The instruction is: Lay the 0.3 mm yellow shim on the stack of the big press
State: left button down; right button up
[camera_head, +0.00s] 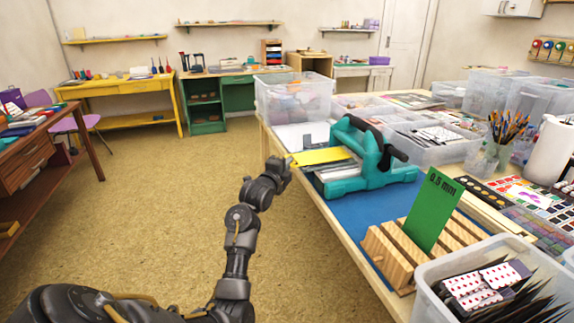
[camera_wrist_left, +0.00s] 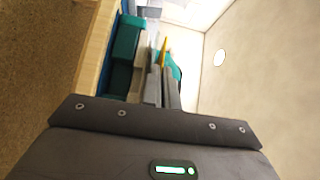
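The yellow shim (camera_head: 322,156) is a thin flat sheet, level and reaching right from my left gripper (camera_head: 288,163) to the bed of the teal press (camera_head: 376,174). In the left wrist view the yellow shim (camera_wrist_left: 166,46) shows edge-on at the fingertips of my left gripper (camera_wrist_left: 163,78), which is shut on it. The teal press also shows there (camera_wrist_left: 125,40). Pale grey plates lie under the shim at the press's open side; I cannot tell whether the shim touches them. My right gripper is not in view.
A slotted wooden rack (camera_head: 386,252) holds an upright green shim (camera_head: 433,208) marked 0.5 mm. A blue mat (camera_head: 352,211) lies under the press and rack. Clear bins (camera_head: 293,98) stand behind, and a bin of cards (camera_head: 432,285) stands at front right. The table's left edge is near my arm.

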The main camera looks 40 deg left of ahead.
pick_arm(q)
jog(key=shift+f, duration=0.35)
dwell(0.3)
jog(key=c, duration=1.6)
grip_release()
jog(key=shift+s+a, duration=0.1)
jog(key=s+a+p, duration=0.1)
jog(key=s, duration=0.1)
jog(key=s+a+p, duration=0.1)
jog(key=s, duration=0.1)
jog(key=shift+a, duration=0.35)
